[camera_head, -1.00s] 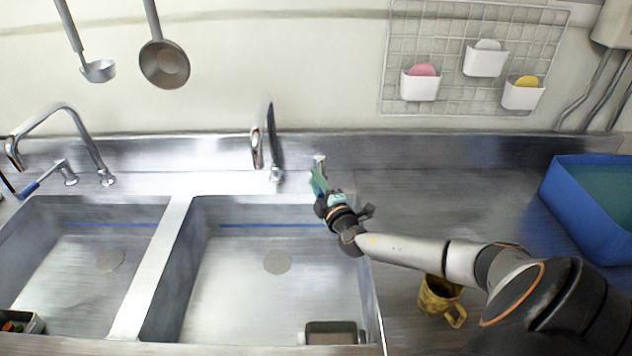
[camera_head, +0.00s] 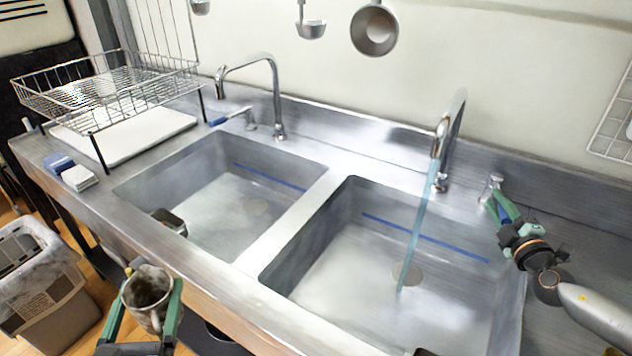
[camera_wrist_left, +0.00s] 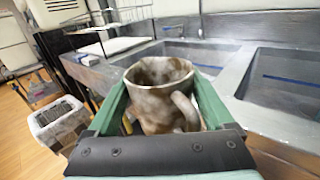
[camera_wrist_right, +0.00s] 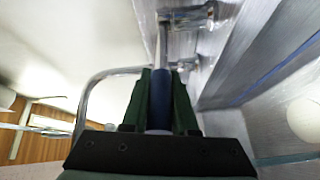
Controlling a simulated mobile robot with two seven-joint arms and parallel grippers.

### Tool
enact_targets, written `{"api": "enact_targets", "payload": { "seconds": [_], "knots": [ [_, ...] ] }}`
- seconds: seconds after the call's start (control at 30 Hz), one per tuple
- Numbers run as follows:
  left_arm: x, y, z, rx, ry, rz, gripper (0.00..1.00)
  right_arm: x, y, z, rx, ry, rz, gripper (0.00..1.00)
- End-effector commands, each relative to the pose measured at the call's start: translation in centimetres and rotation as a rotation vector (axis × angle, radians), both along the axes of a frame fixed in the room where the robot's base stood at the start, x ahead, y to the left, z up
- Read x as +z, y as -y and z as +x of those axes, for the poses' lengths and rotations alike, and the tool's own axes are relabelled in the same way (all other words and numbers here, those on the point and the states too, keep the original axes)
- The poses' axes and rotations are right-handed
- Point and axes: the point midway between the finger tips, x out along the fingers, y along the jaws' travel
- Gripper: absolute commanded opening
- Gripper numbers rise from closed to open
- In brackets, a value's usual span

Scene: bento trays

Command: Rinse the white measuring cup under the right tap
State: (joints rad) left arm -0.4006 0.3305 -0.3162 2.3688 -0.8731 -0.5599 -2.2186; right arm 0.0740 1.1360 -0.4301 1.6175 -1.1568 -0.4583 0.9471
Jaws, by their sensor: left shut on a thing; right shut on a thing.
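The measuring cup (camera_head: 146,292) is whitish with grey-brown stains and a side handle.
A wire dish rack (camera_head: 105,90) and white board (camera_head: 125,135) are at left. A bin (camera_head: 45,285) stands on the floor. Ladles hang on the wall.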

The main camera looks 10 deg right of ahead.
Motion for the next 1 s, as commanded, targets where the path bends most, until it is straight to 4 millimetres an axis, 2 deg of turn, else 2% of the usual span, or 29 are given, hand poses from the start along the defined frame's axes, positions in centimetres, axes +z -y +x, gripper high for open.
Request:
{"api": "enact_targets", "payload": {
  "seconds": [0.33,0.37,0.6,0.87,1.0],
  "knots": [
    [0.0,0.0,0.0,0.000,0.001,0.000,0.32,0.1,0.0,0.0,0.003,-0.002,-0.002,0.00],
    [0.0,0.0,0.0,0.000,0.001,0.000,0.32,0.1,0.0,0.0,0.003,-0.002,-0.002,0.30],
    [0.0,0.0,0.0,0.000,0.001,0.000,0.32,0.1,0.0,0.0,0.004,-0.001,-0.001,0.57],
    [0.0,0.0,0.0,0.000,0.000,0.000,0.32,0.2,0.0,0.0,0.004,0.000,-0.001,0.57],
    [0.2,0.0,0.0,0.000,0.001,0.000,0.32,1.3,0.0,0.0,0.004,0.001,-0.001,0.57]
  ]
}}
